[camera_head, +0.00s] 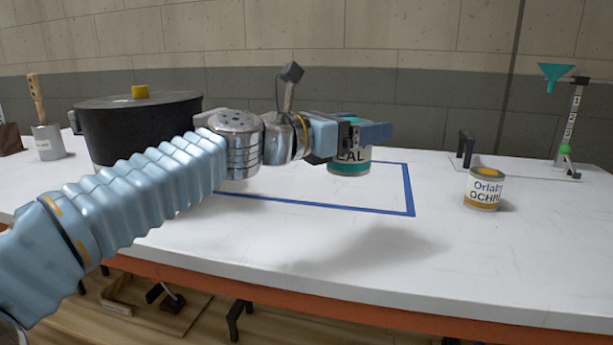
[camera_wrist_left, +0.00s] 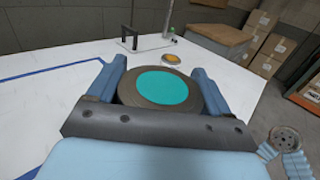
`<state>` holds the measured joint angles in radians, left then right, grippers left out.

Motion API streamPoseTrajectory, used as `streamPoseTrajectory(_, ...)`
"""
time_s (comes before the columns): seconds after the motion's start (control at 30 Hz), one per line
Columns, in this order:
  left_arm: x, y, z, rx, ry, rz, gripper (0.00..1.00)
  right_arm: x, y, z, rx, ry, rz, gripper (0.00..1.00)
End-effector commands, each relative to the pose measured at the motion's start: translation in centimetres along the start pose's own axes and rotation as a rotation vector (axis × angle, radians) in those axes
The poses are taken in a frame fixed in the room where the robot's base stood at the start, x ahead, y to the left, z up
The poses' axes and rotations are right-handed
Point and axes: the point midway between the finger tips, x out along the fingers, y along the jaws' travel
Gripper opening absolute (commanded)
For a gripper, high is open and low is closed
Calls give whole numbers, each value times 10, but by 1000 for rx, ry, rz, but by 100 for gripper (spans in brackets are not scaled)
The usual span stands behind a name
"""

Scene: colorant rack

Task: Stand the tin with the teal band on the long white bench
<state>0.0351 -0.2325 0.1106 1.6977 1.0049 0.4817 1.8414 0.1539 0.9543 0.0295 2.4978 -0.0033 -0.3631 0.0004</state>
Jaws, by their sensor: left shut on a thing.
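The tin with the teal band (camera_head: 350,160) is gripped by my left gripper (camera_head: 352,136), with part of its label showing below the fingers. It looks upright and appears held above the long white bench (camera_head: 310,258), with a blurred shadow on the bench nearer the camera. In the left wrist view the tin's round lid with a teal disc (camera_wrist_left: 160,87) sits between the two fingers of the left gripper (camera_wrist_left: 162,82).
A blue tape outline (camera_head: 411,190) marks the bench. An ochre tin (camera_head: 484,190) stands to its right. A black pot (camera_head: 135,125) and a brush pot (camera_head: 48,142) stand at left. A stand with a teal funnel (camera_head: 556,72) is at back right. The bench front is clear.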

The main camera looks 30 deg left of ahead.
Motion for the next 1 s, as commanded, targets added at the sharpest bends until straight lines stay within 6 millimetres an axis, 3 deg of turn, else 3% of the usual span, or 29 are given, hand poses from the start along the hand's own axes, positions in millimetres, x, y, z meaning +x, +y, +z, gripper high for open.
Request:
streamPoseTrajectory(0.17, 11, 1, -6, -2, 2, -2, 44, 3, 1, 0, -1, 0, 0, 43)
streamPoseTrajectory(0.47, 91, 7, -44, -3, 2, -5, 44, 18, 8, 0, 3, 2, 2, 43)
streamPoseTrajectory(0.6, 115, 10, -75, -2, 1, -3, 44, 36, 21, -3, 11, 10, 10, 43)
streamPoseTrajectory(0.87, 133, 12, -92, 0, -1, -1, 44, 42, 28, -6, 16, 18, 16, 43)
streamPoseTrajectory(1.0, 141, 13, -110, -1, 1, -1, 44, 53, 34, -8, 19, 22, 20, 43)
